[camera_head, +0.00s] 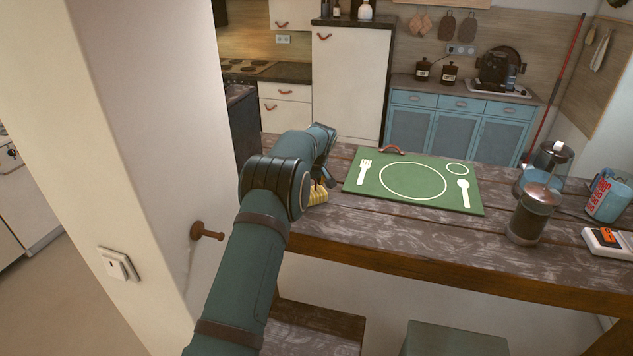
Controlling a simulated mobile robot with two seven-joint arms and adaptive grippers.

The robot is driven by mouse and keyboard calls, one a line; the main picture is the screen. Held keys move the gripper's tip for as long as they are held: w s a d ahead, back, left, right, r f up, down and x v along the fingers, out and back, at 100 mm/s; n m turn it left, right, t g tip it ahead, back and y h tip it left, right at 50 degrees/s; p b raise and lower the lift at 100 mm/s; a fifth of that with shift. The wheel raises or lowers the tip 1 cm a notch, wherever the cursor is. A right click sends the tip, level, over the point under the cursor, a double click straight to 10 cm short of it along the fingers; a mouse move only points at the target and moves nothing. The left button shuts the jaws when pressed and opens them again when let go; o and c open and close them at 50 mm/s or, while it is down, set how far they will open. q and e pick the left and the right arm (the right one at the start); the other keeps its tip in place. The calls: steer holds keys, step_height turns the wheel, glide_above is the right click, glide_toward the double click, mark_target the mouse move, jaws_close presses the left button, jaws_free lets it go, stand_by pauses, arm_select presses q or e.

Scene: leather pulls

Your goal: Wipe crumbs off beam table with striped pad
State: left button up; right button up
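The wooden beam table (400,236) runs across the middle of the head view, its top dark and worn. A yellow and white striped pad (317,195) shows at the table's left part, mostly hidden behind my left arm's wrist. My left gripper (324,181) points down at the pad from above. Its fingers are largely hidden, so I cannot tell whether they are open or closed on the pad. I cannot make out crumbs on the table. My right gripper is out of view.
A green placemat board (467,202) with a red handle lies right of the pad. A wall with a wooden peg (207,232) stands left.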

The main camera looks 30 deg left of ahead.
arm_select(q)
steer(key=shift+r, duration=0.1)
steer(key=shift+r+p, duration=2)
steer(key=shift+r, duration=0.9)
steer(key=shift+r, duration=0.1)
steer(key=shift+r, duration=1.45)
steer(key=shift+f, duration=0.1)
